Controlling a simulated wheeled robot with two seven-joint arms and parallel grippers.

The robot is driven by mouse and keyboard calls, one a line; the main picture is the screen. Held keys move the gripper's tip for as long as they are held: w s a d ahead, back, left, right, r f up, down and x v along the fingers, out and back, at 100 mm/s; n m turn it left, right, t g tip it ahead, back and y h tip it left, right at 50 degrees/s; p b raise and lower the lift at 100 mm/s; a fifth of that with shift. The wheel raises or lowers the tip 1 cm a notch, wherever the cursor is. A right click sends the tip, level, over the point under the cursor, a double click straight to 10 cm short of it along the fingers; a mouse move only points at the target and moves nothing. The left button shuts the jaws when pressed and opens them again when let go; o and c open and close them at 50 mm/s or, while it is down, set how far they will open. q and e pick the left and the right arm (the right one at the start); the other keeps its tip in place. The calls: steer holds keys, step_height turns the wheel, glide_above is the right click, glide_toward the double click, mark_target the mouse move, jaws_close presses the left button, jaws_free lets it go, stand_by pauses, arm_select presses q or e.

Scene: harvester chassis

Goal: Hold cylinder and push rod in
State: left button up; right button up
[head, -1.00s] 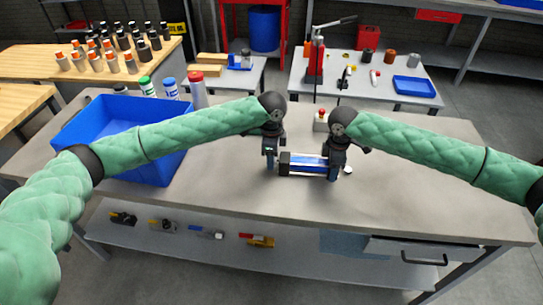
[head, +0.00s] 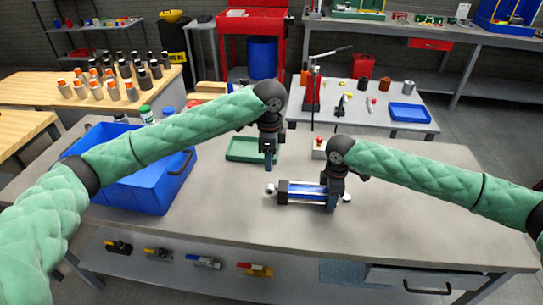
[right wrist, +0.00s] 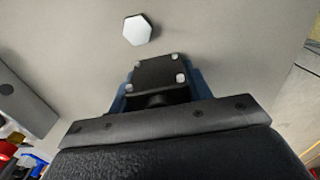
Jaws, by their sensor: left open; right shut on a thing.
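The cylinder (head: 303,193), with a blue and silver barrel and dark end caps, lies sideways at the middle of the bench. A round silver end (head: 270,188) sticks out at its left, and a small whitish piece (head: 347,197) shows at its right. My right gripper (head: 333,205) is shut on the cylinder near its right end. My left gripper (head: 268,166) is open and empty, above and behind the cylinder's left end.
A blue bin (head: 140,200) stands at the bench's left. A green tray (head: 243,157) lies behind my left gripper. A small box with a red button (head: 319,150) stands behind the cylinder. The bench's right side is clear.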

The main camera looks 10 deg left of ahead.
steer(key=o, duration=1.4)
steer(key=shift+o, duration=0.2)
steer(key=shift+r, duration=0.1)
